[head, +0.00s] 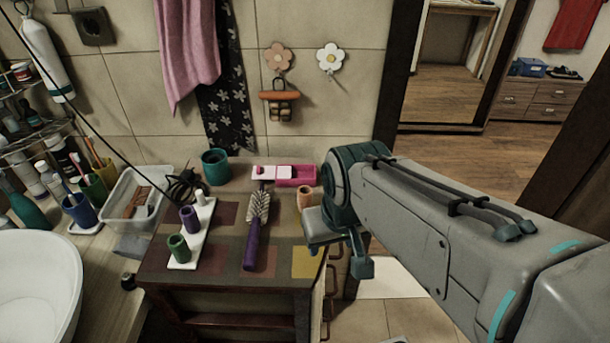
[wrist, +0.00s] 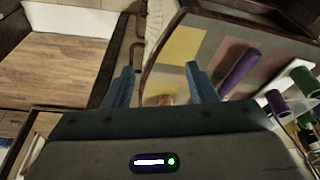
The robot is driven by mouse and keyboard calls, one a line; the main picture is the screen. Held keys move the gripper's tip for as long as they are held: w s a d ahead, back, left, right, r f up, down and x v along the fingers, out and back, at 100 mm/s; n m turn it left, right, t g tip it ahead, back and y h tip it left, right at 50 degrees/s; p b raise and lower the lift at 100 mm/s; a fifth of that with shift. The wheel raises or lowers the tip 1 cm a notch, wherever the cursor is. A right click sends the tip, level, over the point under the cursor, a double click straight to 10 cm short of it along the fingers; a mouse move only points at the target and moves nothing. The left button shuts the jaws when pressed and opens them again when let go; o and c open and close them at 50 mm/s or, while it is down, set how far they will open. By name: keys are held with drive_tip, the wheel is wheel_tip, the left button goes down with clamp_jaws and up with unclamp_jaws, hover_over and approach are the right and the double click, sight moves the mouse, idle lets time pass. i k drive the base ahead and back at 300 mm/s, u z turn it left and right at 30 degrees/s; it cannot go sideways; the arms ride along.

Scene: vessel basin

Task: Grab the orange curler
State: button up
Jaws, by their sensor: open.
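The orange curler (head: 305,196) stands upright near the right edge of the small table, just left of my gripper in the head view. In the wrist view an orange piece, seemingly the curler (wrist: 166,99), shows low between the fingers, its lower part hidden by the gripper body. My gripper (head: 338,254) is open, with its fingers apart at the table's right edge. The wrist view also shows my gripper (wrist: 160,68) with both fingers spread. I cannot tell whether either finger touches the curler.
The table (head: 205,271) also holds a purple brush (head: 250,242), a white stand (head: 203,237) with a purple curler (head: 189,219) and a green curler (head: 179,247), a pink box (head: 296,175) and a teal cup (head: 215,166). A white basin (head: 38,290) is at left.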

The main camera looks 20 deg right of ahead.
sight(304, 192)
drive_tip(key=k, duration=1)
drive_tip(key=u, duration=1.7)
drive_tip(key=i, duration=0.8)
drive_tip(key=z, duration=2.3)
drive_tip(key=i, duration=0.5)
drive_tip(key=u, duration=0.1)
